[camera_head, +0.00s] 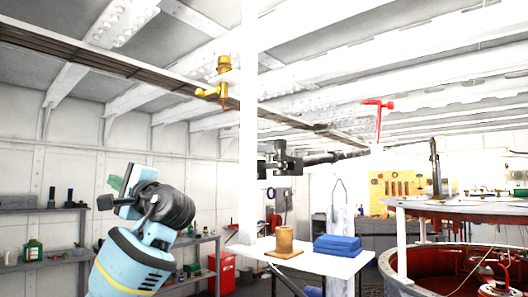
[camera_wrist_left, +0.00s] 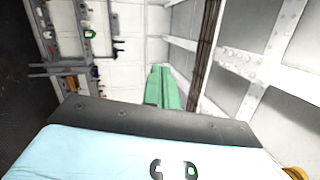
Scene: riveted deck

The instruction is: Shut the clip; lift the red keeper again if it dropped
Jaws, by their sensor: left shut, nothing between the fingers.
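A dark clip (camera_head: 283,162) is fixed on the white post, with a dark bar (camera_head: 338,156) running right from it. I cannot tell how far the clip is closed. A red T-shaped keeper (camera_head: 378,115) stands upright, its cross-piece at the top and its lower end near the bar's right end. My left gripper (camera_head: 115,183) is left of the post, well apart from clip and keeper. Its green fingers are together and empty; they also show in the left wrist view (camera_wrist_left: 163,88). My right gripper does not show.
Shelves (camera_head: 45,266) line the left wall. A round red-lined tub (camera_head: 445,270) is at right.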

